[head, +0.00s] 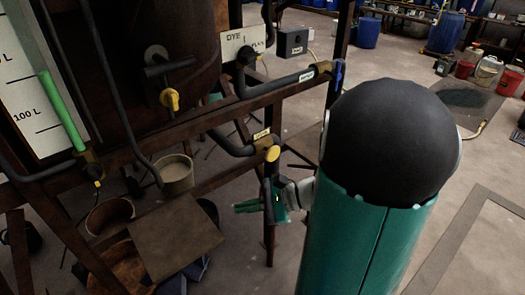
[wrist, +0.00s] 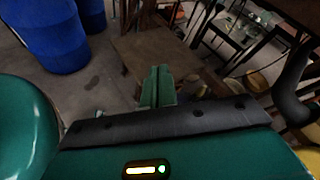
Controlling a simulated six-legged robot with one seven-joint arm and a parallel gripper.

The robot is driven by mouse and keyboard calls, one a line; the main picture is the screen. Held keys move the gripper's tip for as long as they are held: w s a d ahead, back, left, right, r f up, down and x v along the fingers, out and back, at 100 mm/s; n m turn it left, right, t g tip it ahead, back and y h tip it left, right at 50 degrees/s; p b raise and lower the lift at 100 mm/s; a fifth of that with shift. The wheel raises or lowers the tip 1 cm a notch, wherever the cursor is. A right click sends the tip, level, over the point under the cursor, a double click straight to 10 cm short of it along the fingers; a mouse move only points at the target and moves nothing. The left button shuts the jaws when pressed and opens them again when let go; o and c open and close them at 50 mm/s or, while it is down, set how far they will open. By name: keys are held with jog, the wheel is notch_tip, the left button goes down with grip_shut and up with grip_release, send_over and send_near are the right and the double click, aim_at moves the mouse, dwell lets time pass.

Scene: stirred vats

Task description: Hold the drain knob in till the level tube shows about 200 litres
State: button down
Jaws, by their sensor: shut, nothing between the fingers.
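The level tube (head: 62,112) stands on a white scale board at the left of the head view. Its bright green column tops out well above the 100 L line, about level with the upper line, whose label is cut off by the frame edge. A yellow knob (head: 272,153) sits on a pipe fitting under a small yellow tag, too small to read. Another yellow knob (head: 169,99) is on the vat's front. My gripper (head: 240,207) is shut and empty, below and left of the tagged knob, apart from it. Its closed fingers also show in the wrist view (wrist: 158,80).
The rusty vat (head: 170,35) stands on a brown frame with pipes crossing near my gripper. A bucket (head: 176,173) and a square board (head: 160,240) are below. Blue barrels (wrist: 52,35) stand at upper left in the wrist view.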

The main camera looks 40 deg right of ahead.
aim_at(274, 156)
jog(key=s+d+f+m+t+h, duration=0.1)
jog(key=d+m+t+h, duration=0.4)
jog(key=d, duration=0.5)
jog(key=s+d+f+m+t+h, duration=0.2)
jog(key=d+f+m+t+h, duration=0.2)
jog(key=d+m, duration=0.6)
jog(key=shift+s+d+t+h, duration=0.15)
jog(key=shift+d+t+h, duration=0.45)
jog(key=shift+d+t, duration=0.1)
jog(key=w, duration=0.9)
jog(key=w+r, duration=0.1)
jog(key=w, duration=0.4)
jog(key=shift+a+r, duration=0.1)
jog(key=shift+a, duration=0.2)
jog(key=shift+w, duration=0.95)
jog(key=shift+w+a+r, duration=0.1)
jog(key=shift+w, duration=0.05)
